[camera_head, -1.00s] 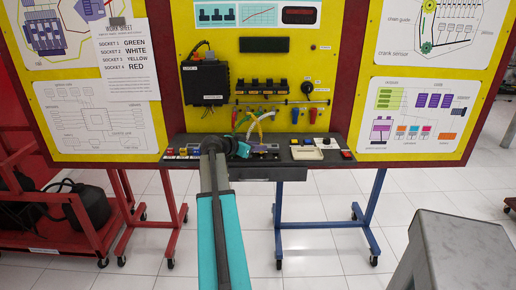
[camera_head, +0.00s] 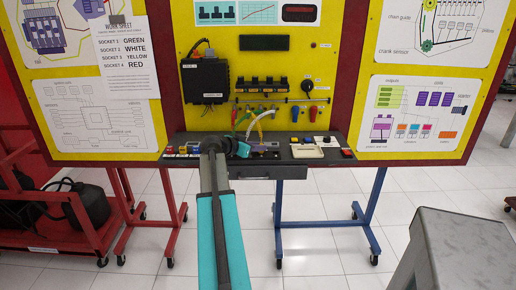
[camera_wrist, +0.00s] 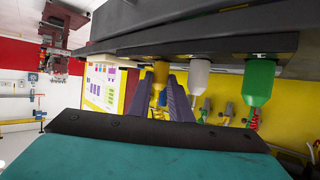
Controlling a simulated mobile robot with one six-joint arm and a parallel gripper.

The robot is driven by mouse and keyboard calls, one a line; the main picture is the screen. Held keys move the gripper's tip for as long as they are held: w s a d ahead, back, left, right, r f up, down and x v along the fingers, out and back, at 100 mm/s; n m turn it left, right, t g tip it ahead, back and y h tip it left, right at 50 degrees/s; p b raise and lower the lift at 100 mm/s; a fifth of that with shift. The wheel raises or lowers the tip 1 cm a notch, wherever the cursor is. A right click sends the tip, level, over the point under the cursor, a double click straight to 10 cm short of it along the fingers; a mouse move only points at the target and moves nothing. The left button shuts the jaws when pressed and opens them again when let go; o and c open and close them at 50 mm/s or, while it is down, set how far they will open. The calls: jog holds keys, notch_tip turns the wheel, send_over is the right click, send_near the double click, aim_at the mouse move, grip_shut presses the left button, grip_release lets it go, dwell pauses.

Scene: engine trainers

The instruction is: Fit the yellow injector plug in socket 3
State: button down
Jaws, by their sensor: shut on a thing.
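The yellow plug (camera_wrist: 160,74) is in my gripper (camera_wrist: 164,92), between the two dark fingers in the wrist view. Its upper end meets the underside of a dark bar (camera_wrist: 215,47); how deep it sits cannot be told. A white plug (camera_wrist: 200,76) and a green plug (camera_wrist: 258,82) hang from the same bar to its right, in a row. The worksheet (camera_head: 126,60) lists green, white, yellow and red for sockets 1 to 4.
Several small plugs or connectors (camera_wrist: 228,112) show on the yellow panel beyond. A black control box (camera_head: 205,83) is above the ledge (camera_head: 270,160). Green, yellow and white cables (camera_head: 262,120) run close beside my arm. A grey stand (camera_head: 455,245) is at the lower right.

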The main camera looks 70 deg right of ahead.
jog(key=c, duration=1.8)
grip_release()
jog(key=shift+c, duration=0.2)
jog(key=shift+a, duration=0.1)
jog(key=shift+r+b+v, duration=0.15)
jog(key=shift+r+v, duration=0.05)
jog(key=shift+v, duration=1)
jog(key=shift+r+b+v, duration=0.15)
jog(key=shift+v, duration=1)
notch_tip(320, 180, up, 4)
jog(key=shift+r+p, duration=0.1)
jog(key=shift+p, duration=0.2)
